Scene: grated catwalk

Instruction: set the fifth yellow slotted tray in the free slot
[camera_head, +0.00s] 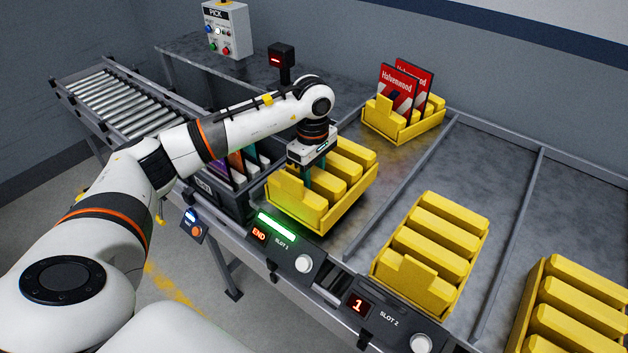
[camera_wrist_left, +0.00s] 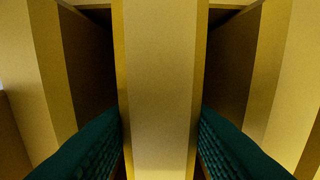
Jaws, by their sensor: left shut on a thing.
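My left gripper (camera_head: 314,170) is shut on a divider of a yellow slotted tray (camera_head: 345,201), which is at the front of the Slot 1 lane. In the left wrist view its teal fingers clasp both sides of the yellow divider (camera_wrist_left: 160,90). I cannot tell whether the tray rests on the surface or hangs just above it. Another yellow tray (camera_head: 388,129) stands behind it and holds red "Halvenwood" items (camera_head: 394,86). A yellow tray (camera_head: 420,287) stands in the Slot 2 lane, and another (camera_head: 545,285) at the right edge, partly cut off. My right gripper is out of view.
A dark crate (camera_head: 228,206) with upright coloured items stands left of the held tray, partly behind my arm. The Slot 1 panel (camera_head: 290,243) shows END with a green light; the Slot 2 panel (camera_head: 372,308) shows 1. Metal rails (camera_head: 503,245) divide the lanes. A roller conveyor (camera_head: 120,100) lies left.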

